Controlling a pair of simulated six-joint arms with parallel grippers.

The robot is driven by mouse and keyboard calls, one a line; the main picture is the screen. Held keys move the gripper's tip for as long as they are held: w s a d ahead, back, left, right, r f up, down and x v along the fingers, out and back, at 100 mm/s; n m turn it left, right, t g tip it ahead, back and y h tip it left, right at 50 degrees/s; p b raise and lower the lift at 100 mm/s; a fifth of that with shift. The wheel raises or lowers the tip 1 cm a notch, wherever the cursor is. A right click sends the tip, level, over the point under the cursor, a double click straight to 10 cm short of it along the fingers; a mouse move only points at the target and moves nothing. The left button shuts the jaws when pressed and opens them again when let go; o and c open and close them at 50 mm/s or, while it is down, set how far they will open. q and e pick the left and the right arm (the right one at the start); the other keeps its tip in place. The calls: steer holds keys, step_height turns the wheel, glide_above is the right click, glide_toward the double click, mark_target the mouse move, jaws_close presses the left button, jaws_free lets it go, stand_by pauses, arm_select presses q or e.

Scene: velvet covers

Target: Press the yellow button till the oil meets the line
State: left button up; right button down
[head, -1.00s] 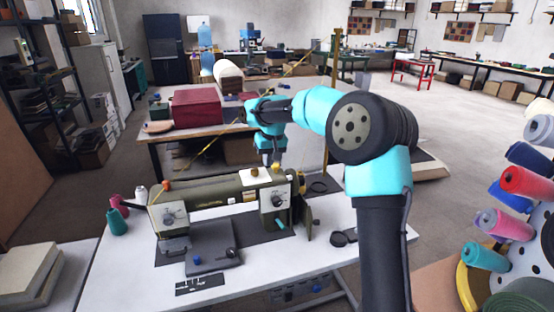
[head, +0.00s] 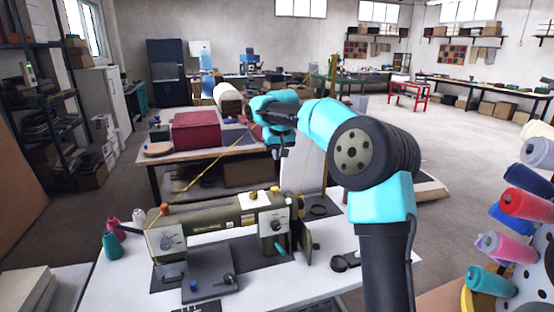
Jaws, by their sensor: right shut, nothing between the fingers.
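An olive-green sewing machine (head: 215,220) stands on the white table. A small yellow button (head: 275,189) sits on top of its right end. An orange knob (head: 253,194) stands on a white plate just left of it. My right gripper (head: 279,172) is shut and empty, pointing down above the machine's right end, close over the yellow button. I cannot tell whether it touches the button. The oil and its line are too small to make out. My left gripper is not in view.
A yellow cord (head: 203,174) runs up from the machine's left end. Thread spools (head: 113,244) stand left of the machine. A rack of coloured spools (head: 526,203) is at the right. A second table with a red box (head: 196,131) is behind.

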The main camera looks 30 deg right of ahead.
mark_target(275, 188)
steer(key=x, duration=0.7)
steer(key=s+x, duration=0.1)
steer(key=x, duration=0.3)
steer(key=shift+a+f, duration=0.15)
steer(key=shift+f, duration=0.6)
steer(key=shift+f, duration=0.95)
steer(key=shift+r, duration=0.55)
steer(key=w+d+v, duration=0.1)
steer(key=v, duration=1.2)
steer(key=shift+a, duration=0.4)
steer(key=shift+w+r, duration=0.1)
